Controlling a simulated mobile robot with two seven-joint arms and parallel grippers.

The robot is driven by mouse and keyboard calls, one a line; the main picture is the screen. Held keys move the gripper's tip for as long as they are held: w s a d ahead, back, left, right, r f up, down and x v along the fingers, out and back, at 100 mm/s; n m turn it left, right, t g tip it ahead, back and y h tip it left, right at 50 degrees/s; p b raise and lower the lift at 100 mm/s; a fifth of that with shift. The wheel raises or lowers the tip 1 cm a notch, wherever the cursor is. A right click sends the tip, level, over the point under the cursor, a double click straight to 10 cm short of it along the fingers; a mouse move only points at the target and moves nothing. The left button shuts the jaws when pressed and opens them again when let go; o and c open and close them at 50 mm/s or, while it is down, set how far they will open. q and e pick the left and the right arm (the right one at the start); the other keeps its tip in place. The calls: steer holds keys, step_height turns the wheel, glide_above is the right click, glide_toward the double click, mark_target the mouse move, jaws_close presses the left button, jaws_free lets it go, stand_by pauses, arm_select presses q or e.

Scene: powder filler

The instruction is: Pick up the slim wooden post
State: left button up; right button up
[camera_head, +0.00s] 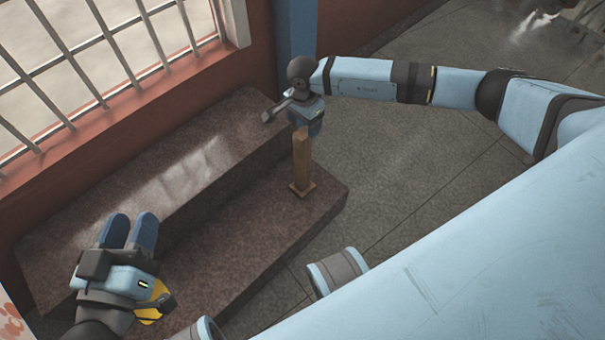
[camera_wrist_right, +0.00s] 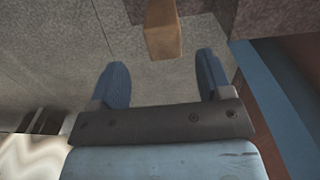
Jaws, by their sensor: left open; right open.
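The slim wooden post (camera_head: 302,160) stands upright on a small square base on the lower stone step. My right gripper (camera_head: 308,118) is right by its top end in the head view, which does not show its fingers clearly. In the right wrist view my right gripper (camera_wrist_right: 161,63) has its two blue fingers apart, with nothing gripped. The post (camera_wrist_right: 163,32) shows just beyond the fingertips, in line with the gap. My left gripper (camera_head: 130,222) is over the steps at the lower left, far from the post, open and empty.
The stone steps (camera_head: 215,245) run along a brick wall with a barred window (camera_head: 110,50). A yellow object (camera_head: 152,301) shows partly beside my left gripper. A blue pillar (camera_head: 296,40) rises behind my right gripper. The paved floor (camera_head: 400,170) right of the steps looks clear.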

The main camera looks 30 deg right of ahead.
mark_target(302, 133)
steer(key=f+b, duration=0.1)
steer(key=f, duration=0.1)
steer(key=f+b, duration=0.2)
steer(key=f, duration=0.1)
steer(key=shift+w+f, duration=0.2)
steer(key=shift+f, duration=0.3)
arm_select(q)
steer(key=shift+w+a+f+m, duration=0.15)
steer(key=shift+f+m, duration=0.15)
steer(key=shift+f, duration=0.3)
steer(key=shift+w+f+m, duration=0.15)
steer(key=shift+f+m, duration=0.15)
steer(key=shift+f, duration=0.3)
arm_select(e)
steer(key=shift+r, duration=0.1)
steer(key=shift+r, duration=0.1)
jaws_close()
